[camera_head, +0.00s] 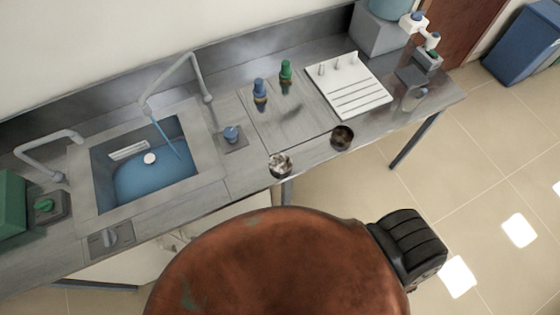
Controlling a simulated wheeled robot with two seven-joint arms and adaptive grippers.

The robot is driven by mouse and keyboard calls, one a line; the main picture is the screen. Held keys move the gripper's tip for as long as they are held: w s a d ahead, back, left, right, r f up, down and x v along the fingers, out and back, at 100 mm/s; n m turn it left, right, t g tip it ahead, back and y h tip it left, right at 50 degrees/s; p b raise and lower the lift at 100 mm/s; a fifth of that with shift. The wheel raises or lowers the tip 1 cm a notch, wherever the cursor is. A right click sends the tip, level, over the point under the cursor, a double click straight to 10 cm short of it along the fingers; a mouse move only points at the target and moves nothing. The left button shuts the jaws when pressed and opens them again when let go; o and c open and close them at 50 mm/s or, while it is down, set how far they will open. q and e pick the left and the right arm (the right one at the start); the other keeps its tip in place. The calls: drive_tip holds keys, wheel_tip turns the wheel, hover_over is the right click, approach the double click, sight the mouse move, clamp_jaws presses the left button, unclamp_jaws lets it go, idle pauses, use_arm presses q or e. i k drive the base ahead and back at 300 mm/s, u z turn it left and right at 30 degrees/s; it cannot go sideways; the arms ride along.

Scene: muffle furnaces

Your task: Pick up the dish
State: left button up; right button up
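Two small round dishes stand near the front edge of the grey counter (235,178). One dish (280,165) has a mottled silvery and brown inside and sits right at the edge. The other dish (342,137) is dark brown and stands farther right, below the white board. I cannot tell which of the two the task means. Neither of my grippers shows in the head view.
A sink (150,175) with blue inside and arched faucets is at left. Blue (260,90) and green (286,72) fittings stand behind the dishes. A white ribbed board (350,88) and bottles are at right. A large rust-brown rounded shape covers the bottom middle.

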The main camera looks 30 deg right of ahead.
sight(279, 163)
drive_tip(key=z, duration=0.35)
drive_tip(key=k, duration=0.5)
drive_tip(key=z, duration=0.8)
drive_tip(key=i, duration=0.75)
drive_tip(key=u, duration=1.15)
